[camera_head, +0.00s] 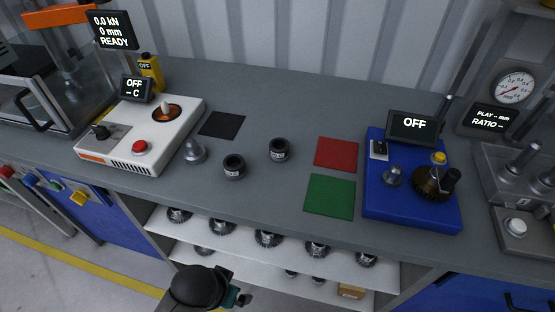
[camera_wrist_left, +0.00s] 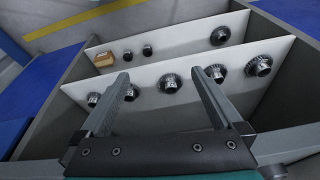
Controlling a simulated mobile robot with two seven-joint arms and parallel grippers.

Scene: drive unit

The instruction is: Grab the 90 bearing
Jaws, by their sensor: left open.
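Two dark cylindrical parts with small labels stand upright on the grey workbench, one at left (camera_head: 234,167) and one at right (camera_head: 279,149). Their label text is too small to read, so I cannot tell which is the 90 bearing. Smaller dark round parts stand on the lower shelf, also seen in the left wrist view (camera_wrist_left: 147,50). My left gripper (camera_wrist_left: 163,78) is open, its two fingers apart with nothing between them, facing the shelves under the bench. In the head view its dark wrist shows at the bottom, in front of the shelves. My right gripper is not in view.
Several toothed dark parts (camera_head: 268,239) stand in a row on the upper shelf (camera_wrist_left: 200,117). A small carton (camera_head: 351,291) lies on the lower shelf. The bench carries a white heater unit (camera_head: 125,158), a grey cone (camera_head: 195,152), red (camera_head: 336,153) and green (camera_head: 330,196) mats, and a blue unit (camera_head: 411,209).

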